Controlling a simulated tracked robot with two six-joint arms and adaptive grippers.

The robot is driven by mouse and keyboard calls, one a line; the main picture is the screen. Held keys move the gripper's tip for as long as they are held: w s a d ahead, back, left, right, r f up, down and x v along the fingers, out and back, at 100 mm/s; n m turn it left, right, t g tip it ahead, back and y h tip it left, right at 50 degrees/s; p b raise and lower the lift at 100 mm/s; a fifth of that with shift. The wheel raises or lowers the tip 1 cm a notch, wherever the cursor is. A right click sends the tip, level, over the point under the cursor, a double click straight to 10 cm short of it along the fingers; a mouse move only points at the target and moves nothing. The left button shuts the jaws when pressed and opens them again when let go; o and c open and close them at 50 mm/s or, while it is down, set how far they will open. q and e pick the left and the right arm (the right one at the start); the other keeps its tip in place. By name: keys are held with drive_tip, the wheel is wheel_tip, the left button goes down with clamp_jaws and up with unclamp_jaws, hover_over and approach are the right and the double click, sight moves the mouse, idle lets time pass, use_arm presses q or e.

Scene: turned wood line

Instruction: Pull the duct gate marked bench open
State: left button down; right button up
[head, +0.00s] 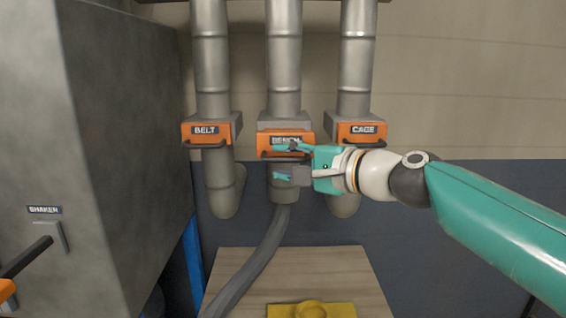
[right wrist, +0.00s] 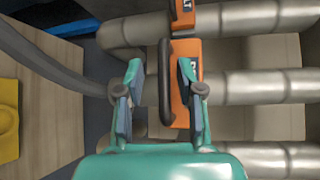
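The bench gate is an orange plate (head: 264,140) on the middle duct, its label partly covered by my right gripper. Its dark bar handle (right wrist: 165,82) shows in the right wrist view. My right gripper (head: 283,161) is at the front of this gate, reaching in from the right. In the right wrist view its two fingers (right wrist: 162,82) are spread, with the handle between them and a gap on the left side. Whether the right finger touches the handle or plate I cannot tell. My left gripper is not in view.
The belt gate (head: 205,131) is left and the cage gate (head: 362,131) right of the bench gate. A grey cabinet (head: 110,130) marked shaker stands at left. Below are a wooden bench (head: 365,275), a yellow item (head: 311,311) and a grey hose (head: 258,262).

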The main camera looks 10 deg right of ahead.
drive_tip(key=shift+d+r, duration=0.1)
drive_tip(key=shift+d, duration=0.05)
drive_tip(key=v, duration=1.1)
drive_tip(key=shift+s+d, duration=0.15)
drive_tip(key=shift+s, duration=0.2)
